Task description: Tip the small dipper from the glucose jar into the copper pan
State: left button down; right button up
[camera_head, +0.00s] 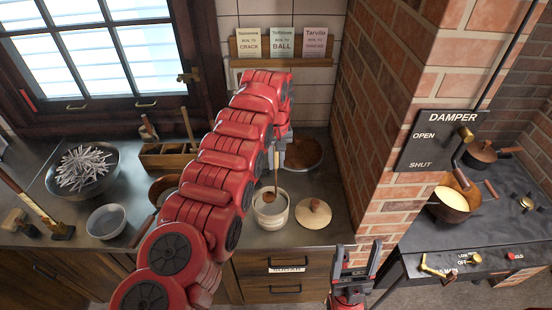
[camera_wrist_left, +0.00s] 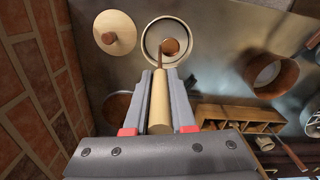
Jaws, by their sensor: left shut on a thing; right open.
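My left gripper (camera_head: 279,146) is shut on the pale wooden handle of the small dipper (camera_wrist_left: 160,100). The dipper hangs down, with its brown cup at the mouth of the cream glucose jar (camera_head: 271,222); I cannot tell whether the cup is inside or just above. The open jar also shows in the left wrist view (camera_wrist_left: 146,40). Its round lid (camera_head: 314,212) with a wooden knob lies to its right on the counter. A copper pan (camera_head: 456,213) with pale yellow contents sits on the stove at right. My right gripper (camera_head: 354,264) is open and empty, in front of the counter.
A brick pillar (camera_head: 380,160) with a damper board (camera_head: 440,140) stands between counter and stove. A lidded copper pot (camera_head: 484,155) is at the stove's back. A dark round pan (camera_head: 303,153) lies behind the jar. A wooden caddy (camera_head: 165,157) and bowls stand left.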

aim_at(276, 177)
pick_arm(q)
jog(key=shift+f+b, duration=3.65)
jog(key=shift+b, duration=0.3)
jog(key=shift+r, duration=0.15)
jog(key=shift+r+p, duration=1)
jog(key=shift+r, duration=0.35)
notch_tip(276, 177, up, 8)
jog(key=p, duration=0.8)
jog(key=shift+r, duration=0.15)
jog(key=shift+s, duration=0.1)
